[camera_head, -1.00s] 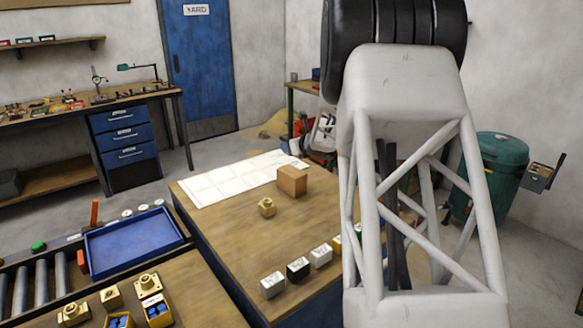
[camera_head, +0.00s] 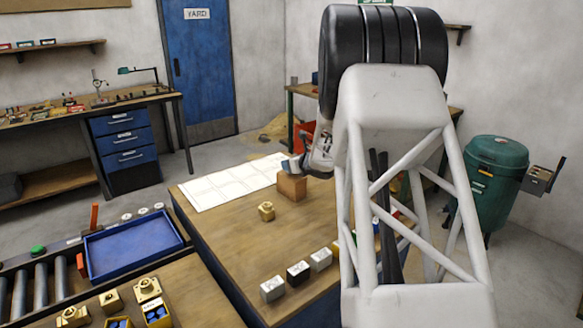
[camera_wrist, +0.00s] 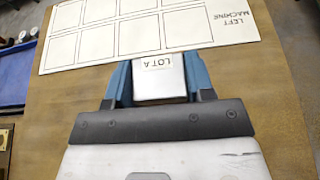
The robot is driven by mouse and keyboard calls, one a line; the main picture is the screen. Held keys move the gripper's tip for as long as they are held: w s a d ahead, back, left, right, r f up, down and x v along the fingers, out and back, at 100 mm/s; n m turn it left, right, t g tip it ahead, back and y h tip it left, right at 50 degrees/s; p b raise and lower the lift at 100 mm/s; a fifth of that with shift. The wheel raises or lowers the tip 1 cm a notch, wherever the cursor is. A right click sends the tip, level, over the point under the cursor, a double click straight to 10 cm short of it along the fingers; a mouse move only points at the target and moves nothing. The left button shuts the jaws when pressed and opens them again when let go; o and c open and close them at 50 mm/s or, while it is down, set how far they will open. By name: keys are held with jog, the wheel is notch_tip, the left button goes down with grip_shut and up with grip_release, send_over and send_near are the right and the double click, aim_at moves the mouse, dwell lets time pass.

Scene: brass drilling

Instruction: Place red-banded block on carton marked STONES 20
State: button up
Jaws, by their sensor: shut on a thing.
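My gripper (camera_wrist: 160,82) is shut on a pale block (camera_wrist: 160,88) with a white label reading LOT A, between its blue fingers in the wrist view. No red band shows on the faces I can see. In the head view my gripper (camera_head: 293,165) is at the top of a plain brown carton (camera_head: 292,188) on the wooden table. I cannot tell whether the held block touches the carton. No STONES 20 marking is readable on its visible faces. The wrist view does not clearly show the carton below the block.
A white marked sheet (camera_head: 222,185) lies behind the carton. A brass part (camera_head: 266,211) stands in front. A blue tray (camera_head: 135,246) is left.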

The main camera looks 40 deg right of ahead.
jog(key=shift+f, duration=0.55)
jog(key=shift+f, duration=0.15)
jog(key=o, duration=1.3)
jog(key=shift+f, duration=0.1)
jog(key=shift+o, duration=0.2)
jog(key=shift+r, duration=0.2)
jog(key=v, duration=1.2)
